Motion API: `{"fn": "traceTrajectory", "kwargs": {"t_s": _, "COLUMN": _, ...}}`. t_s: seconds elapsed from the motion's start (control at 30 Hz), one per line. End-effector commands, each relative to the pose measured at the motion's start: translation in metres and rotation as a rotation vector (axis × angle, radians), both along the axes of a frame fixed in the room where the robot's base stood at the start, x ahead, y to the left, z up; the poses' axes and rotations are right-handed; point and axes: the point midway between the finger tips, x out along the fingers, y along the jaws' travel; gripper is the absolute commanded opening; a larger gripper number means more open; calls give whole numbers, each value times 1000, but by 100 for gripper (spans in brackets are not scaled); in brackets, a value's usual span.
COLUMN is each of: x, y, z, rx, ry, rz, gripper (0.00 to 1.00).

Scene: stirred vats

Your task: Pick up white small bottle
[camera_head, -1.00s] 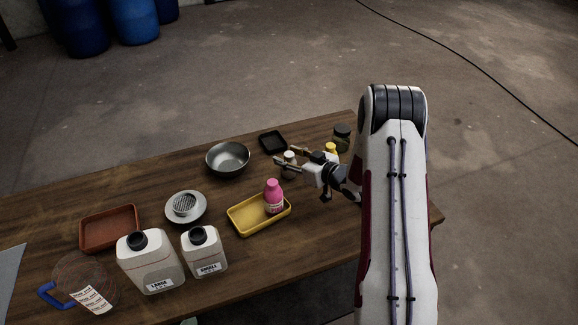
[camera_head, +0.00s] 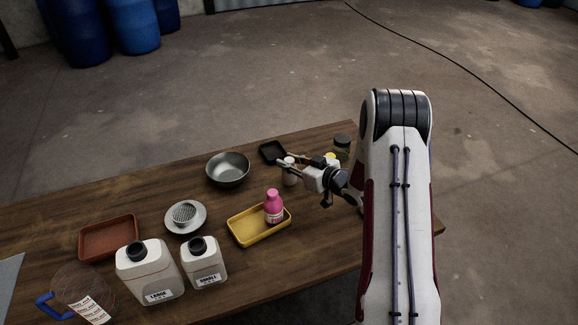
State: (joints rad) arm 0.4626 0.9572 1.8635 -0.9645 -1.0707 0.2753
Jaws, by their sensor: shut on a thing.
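On the wooden table (camera_head: 318,225), a pink bottle (camera_head: 273,208) stands in a yellow tray (camera_head: 259,238) in front of my gripper. A metal bowl (camera_head: 228,170) and black tray (camera_head: 272,152) are left of it. A yellow-capped item (camera_head: 330,156) and dark jar (camera_head: 342,145) stand behind.

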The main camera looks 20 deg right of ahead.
Motion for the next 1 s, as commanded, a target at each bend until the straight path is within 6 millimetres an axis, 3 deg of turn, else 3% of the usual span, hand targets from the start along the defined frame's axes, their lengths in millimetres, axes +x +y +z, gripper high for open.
{"fn": "traceTrajectory", "kwargs": {"t_s": 0.5, "x": 1, "y": 0, "z": 63, "rx": -2, "ry": -4, "rz": 0, "gripper": 0}}
{"fn": "traceTrajectory", "kwargs": {"t_s": 0.7, "x": 0, "y": 0, "z": 76, "rx": 0, "ry": -3, "rz": -1, "gripper": 0}}
{"fn": "traceTrajectory", "kwargs": {"t_s": 1.0, "x": 0, "y": 0, "z": 79, "rx": 1, "ry": -2, "rz": 0, "gripper": 0}}
